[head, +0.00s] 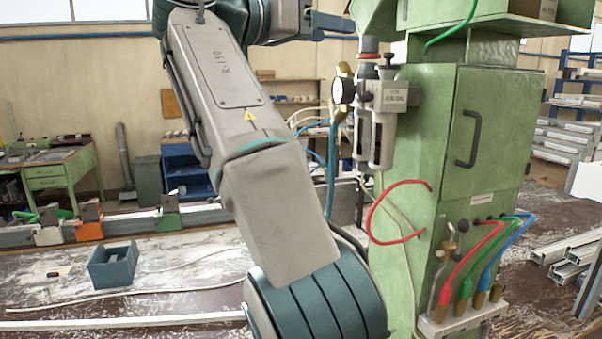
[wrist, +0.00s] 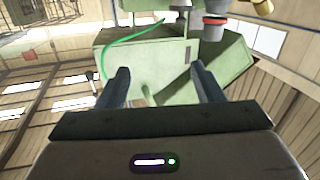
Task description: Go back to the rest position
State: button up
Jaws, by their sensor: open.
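My gripper (wrist: 162,88) shows in the wrist view with its two dark fingers wide apart and nothing between them. Beyond the fingers is the upper part of the green machine (wrist: 145,55), seen at a tilt. How far the fingers are from the machine I cannot tell.
The green machine cabinet (head: 495,135) stands close on the right, with a gauge (head: 344,91) and coloured hoses (head: 470,265). A blue bin (head: 112,266) sits on the worn bench at left. Metal profiles (head: 567,250) lie at right. A green workbench (head: 50,178) stands behind.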

jog(key=w+d+f+n+y+b, duration=0.1)
jog(key=w+d+f+n+y, duration=0.4)
jog(key=d+f, duration=0.5)
jog(key=s+d+f+n+g+y+b, duration=0.1)
jog(key=d+f+n, duration=0.15)
jog(key=f, duration=0.35)
jog(key=s+d+f+n+g+y, duration=0.1)
jog(key=d+f+y, duration=0.15)
jog(key=f, duration=0.45)
jog(key=s+a+f+g+y+b, duration=0.1)
jog(key=s+f+y, duration=0.1)
jog(key=s+f, duration=0.6)
jog(key=s+a+f+n+g+y+b, duration=0.1)
jog(key=s+f+y, duration=0.1)
jog(key=s+f, duration=0.6)
jog(key=s+a+f+n+g+y+b, duration=0.1)
jog(key=s+f, duration=0.7)
jog(key=f, duration=0.9)
jog(key=shift+g+y, duration=0.3)
jog(key=shift+y, duration=0.45)
jog(key=shift+s, duration=0.1)
jog(key=shift+c, duration=0.3)
